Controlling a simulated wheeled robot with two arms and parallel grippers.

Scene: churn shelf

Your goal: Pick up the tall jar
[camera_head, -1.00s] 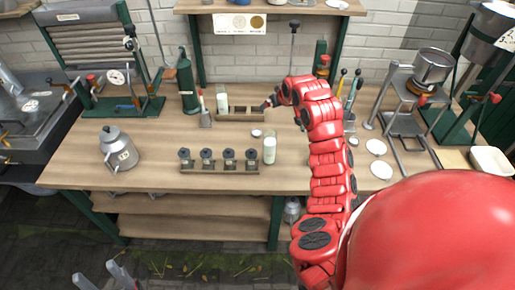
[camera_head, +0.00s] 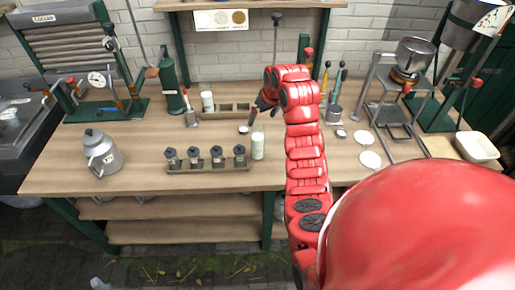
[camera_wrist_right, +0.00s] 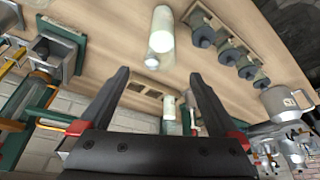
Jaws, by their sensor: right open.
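A tall, pale glass jar (camera_head: 258,143) stands upright on the wooden bench, right of the row of small dark-topped jars. It also shows in the right wrist view (camera_wrist_right: 161,28), top centre, ahead of the fingers. My right gripper (camera_head: 251,117) is open and empty just behind the jar, apart from it. In the right wrist view both fingers (camera_wrist_right: 158,73) are spread wide. My left gripper shows only as a small grey tip (camera_head: 99,284) at the bottom left; its jaws are not clear.
A second pale jar (camera_head: 207,100) stands by the wooden tray (camera_head: 232,107) behind. A metal kettle (camera_head: 102,153) stands left. Bench front is clear.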

